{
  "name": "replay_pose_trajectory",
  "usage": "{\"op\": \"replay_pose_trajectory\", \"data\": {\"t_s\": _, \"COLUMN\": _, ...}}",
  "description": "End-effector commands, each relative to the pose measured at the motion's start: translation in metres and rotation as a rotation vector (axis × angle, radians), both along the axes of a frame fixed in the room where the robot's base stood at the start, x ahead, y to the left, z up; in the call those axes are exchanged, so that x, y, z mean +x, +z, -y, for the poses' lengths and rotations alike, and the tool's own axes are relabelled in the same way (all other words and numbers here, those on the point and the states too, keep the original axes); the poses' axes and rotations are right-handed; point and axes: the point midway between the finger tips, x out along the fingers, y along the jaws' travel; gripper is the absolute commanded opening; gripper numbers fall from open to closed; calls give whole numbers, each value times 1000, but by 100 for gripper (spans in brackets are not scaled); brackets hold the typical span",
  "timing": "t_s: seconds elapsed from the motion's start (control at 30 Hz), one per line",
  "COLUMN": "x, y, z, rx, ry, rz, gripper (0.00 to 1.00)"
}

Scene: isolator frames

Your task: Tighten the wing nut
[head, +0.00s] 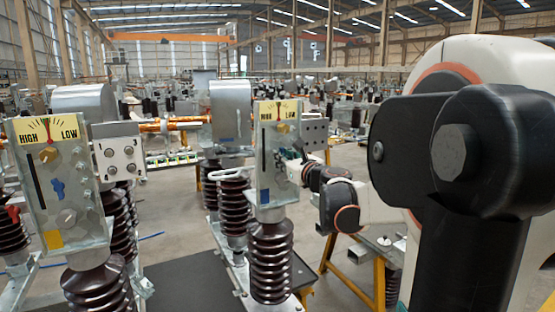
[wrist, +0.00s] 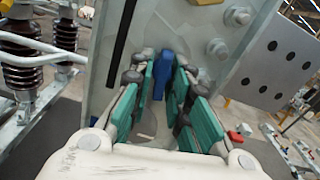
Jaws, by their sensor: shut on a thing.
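The blue wing nut (wrist: 166,68) sits on the face of a grey metal plate (wrist: 150,32) in the wrist view. My gripper (wrist: 163,88) has green-padded fingers on both sides of the wing nut and is shut on it. The fingers hide part of the nut and its stud. In the head view my gripper (head: 293,170) is at the right plate (head: 265,150), which carries a yellow HIGH/LOW scale. The nut it holds cannot be made out there. Another blue wing nut (head: 57,189) is on the left plate (head: 40,160).
Brown ribbed insulators (head: 271,260) stand under the plates. Bolts (wrist: 237,15) stick out of the plate close to my fingers, and a perforated grey plate (wrist: 272,62) is to the right. A table with yellow legs (head: 379,270) stands at lower right in the head view.

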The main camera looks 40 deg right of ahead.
Motion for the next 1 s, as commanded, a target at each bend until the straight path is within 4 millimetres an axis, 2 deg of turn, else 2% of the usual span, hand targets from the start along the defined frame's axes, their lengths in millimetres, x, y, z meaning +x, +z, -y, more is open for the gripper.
{"op": "replay_pose_trajectory", "data": {"t_s": 0.07, "x": -1, "y": -2, "z": -1, "rx": -3, "ry": 1, "rz": -2, "gripper": 0}}
{"op": "replay_pose_trajectory", "data": {"t_s": 0.1, "x": -1, "y": -2, "z": -1, "rx": -3, "ry": 1, "rz": -2, "gripper": 19}}
{"op": "replay_pose_trajectory", "data": {"t_s": 0.17, "x": -1, "y": -1, "z": -1, "rx": -2, "ry": 1, "rz": -2, "gripper": 30}}
{"op": "replay_pose_trajectory", "data": {"t_s": 0.63, "x": 0, "y": 0, "z": 0, "rx": -43, "ry": 0, "rz": -10, "gripper": 30}}
{"op": "replay_pose_trajectory", "data": {"t_s": 1.0, "x": -1, "y": 2, "z": 3, "rx": -396, "ry": 0, "rz": -95, "gripper": 30}}
